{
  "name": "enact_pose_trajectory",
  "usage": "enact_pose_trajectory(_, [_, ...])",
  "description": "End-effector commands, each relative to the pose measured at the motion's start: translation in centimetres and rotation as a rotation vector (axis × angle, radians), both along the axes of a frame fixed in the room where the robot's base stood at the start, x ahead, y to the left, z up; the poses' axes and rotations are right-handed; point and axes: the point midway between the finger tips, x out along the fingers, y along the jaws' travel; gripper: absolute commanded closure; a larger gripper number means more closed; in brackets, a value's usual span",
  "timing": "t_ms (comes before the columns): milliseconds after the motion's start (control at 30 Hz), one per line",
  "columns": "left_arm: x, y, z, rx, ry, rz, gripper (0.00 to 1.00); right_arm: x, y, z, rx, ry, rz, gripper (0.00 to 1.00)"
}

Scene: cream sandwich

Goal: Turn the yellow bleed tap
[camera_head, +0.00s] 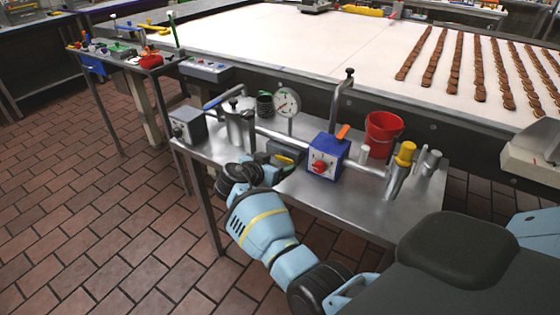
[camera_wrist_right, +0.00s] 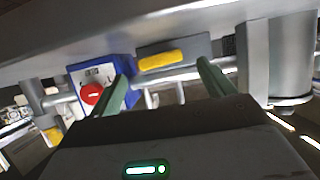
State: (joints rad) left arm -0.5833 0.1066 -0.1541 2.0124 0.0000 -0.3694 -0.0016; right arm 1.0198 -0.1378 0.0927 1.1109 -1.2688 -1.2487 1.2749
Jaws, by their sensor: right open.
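A yellow bar (camera_head: 285,160) shows on a grey block beside the pipe on the steel bench. In the right wrist view, the yellow bar (camera_wrist_right: 162,60) lies ahead, between the fingertips in the picture. A second yellow part, a knob (camera_head: 405,153), tops a metal cylinder at the bench's right; I cannot tell which is the bleed tap. My right gripper (camera_head: 264,163) is low over the bench, left of the blue box. Its green fingers (camera_wrist_right: 165,78) are apart with nothing between them. In the head view its fingertips are hard to make out. My left gripper is not in view.
A blue box (camera_head: 328,155) with a red knob stands close right of my gripper. A metal pot (camera_head: 240,127), a gauge (camera_head: 286,103) and a pipe crowd the bench behind. A red bucket (camera_head: 382,133) stands at back right. Tiled floor is clear at left.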

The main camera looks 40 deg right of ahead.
Motion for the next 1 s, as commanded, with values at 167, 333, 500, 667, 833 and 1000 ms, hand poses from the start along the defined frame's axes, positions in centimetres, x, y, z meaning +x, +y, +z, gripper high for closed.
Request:
enact_pose_trajectory(167, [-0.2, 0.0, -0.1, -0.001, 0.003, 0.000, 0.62, 0.8, -1.8, -0.8, -0.001, 0.000, 0.000, 0.18])
enact_pose_trajectory(333, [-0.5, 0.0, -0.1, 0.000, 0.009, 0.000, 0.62, 1.0, -2.5, -1.2, 0.000, 0.001, -0.001, 0.18])
enact_pose_trajectory(500, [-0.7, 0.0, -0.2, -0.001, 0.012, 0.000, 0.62, 1.0, -2.6, -1.2, 0.000, 0.000, 0.000, 0.18])
enact_pose_trajectory(667, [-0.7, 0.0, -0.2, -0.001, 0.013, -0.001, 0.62, 1.0, -2.6, -1.2, 0.000, 0.000, 0.000, 0.29])
enact_pose_trajectory(833, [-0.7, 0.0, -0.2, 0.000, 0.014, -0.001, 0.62, 1.0, -2.5, -1.2, 0.000, 0.000, 0.000, 0.51])
enact_pose_trajectory(1000, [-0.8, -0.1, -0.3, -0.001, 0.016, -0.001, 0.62, 1.0, -2.5, -1.2, 0.001, -0.002, 0.000, 0.63])
